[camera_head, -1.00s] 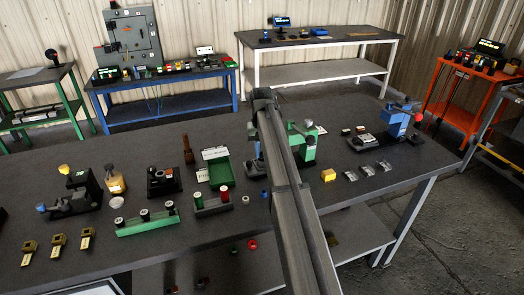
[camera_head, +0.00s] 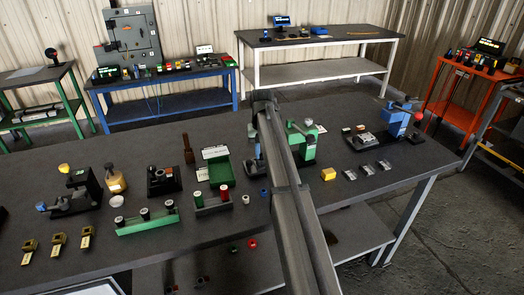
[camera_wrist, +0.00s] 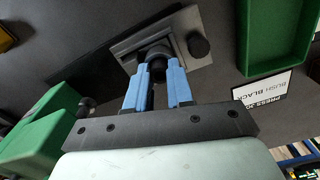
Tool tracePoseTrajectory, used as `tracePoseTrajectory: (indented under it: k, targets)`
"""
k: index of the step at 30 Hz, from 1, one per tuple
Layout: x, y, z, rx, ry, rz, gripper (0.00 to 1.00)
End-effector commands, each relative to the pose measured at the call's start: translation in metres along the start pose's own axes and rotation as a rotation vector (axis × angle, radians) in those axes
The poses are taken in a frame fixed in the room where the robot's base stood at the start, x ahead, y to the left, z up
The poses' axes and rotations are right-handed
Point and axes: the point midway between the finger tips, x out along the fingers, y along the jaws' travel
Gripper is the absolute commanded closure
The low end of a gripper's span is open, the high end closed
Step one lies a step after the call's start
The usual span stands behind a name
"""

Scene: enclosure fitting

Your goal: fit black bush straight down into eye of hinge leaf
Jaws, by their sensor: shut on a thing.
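In the wrist view my gripper (camera_wrist: 158,76) has its blue fingers closed around the black bush (camera_wrist: 157,70). The hinge leaf (camera_wrist: 200,20), a grey metal plate, lies just beyond the fingertips. A dark rounded part, seemingly its eye, is directly beyond the bush; the fingers and bush partly hide it. I cannot tell whether the bush touches or has entered the eye. In the head view my arm hides the bush and the hinge leaf.
A black knob (camera_wrist: 198,45) stands by the plate. A green machine (camera_head: 306,145) stands right of my arm; a yellow block (camera_head: 328,174) sits nearby.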

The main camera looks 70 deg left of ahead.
Motion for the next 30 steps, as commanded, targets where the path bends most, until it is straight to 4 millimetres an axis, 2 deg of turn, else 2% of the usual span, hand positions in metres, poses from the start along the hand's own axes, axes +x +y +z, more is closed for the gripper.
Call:
tracePoseTrajectory:
  k: [30]
  targets:
    - [-0.008, 0.000, 0.000, 0.000, 0.000, 0.000, 1.00]
